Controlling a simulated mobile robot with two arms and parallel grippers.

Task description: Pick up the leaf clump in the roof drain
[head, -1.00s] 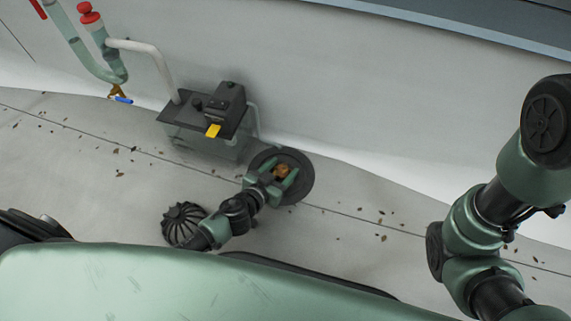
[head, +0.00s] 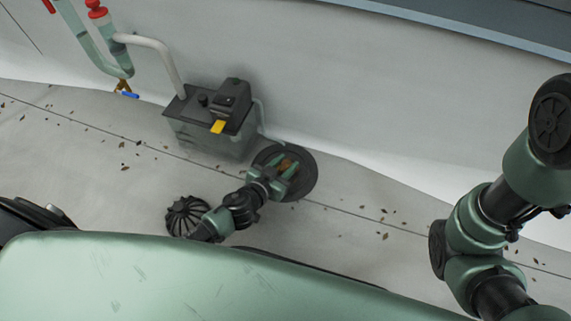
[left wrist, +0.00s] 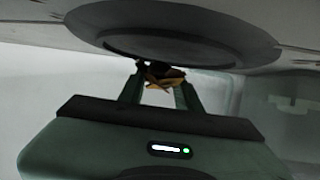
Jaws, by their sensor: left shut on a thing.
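The leaf clump (head: 287,165) is a small brown-orange bundle at the round dark roof drain (head: 305,185). My left gripper (head: 286,172) reaches over the drain and is shut on the clump. In the left wrist view the clump (left wrist: 162,77) sits between the two green fingertips, close to the dark round drain (left wrist: 172,30). I cannot tell whether the clump still touches the drain. My right arm shows at the right of the head view, but its gripper is out of the picture.
A ribbed black dome strainer (head: 186,216) lies on the roof beside my left arm. A tank with a black lid (head: 213,120) and yellow tab stands behind the drain, with a pale pipe (head: 165,55) above it. Loose leaves (head: 385,236) are scattered along the roof seam.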

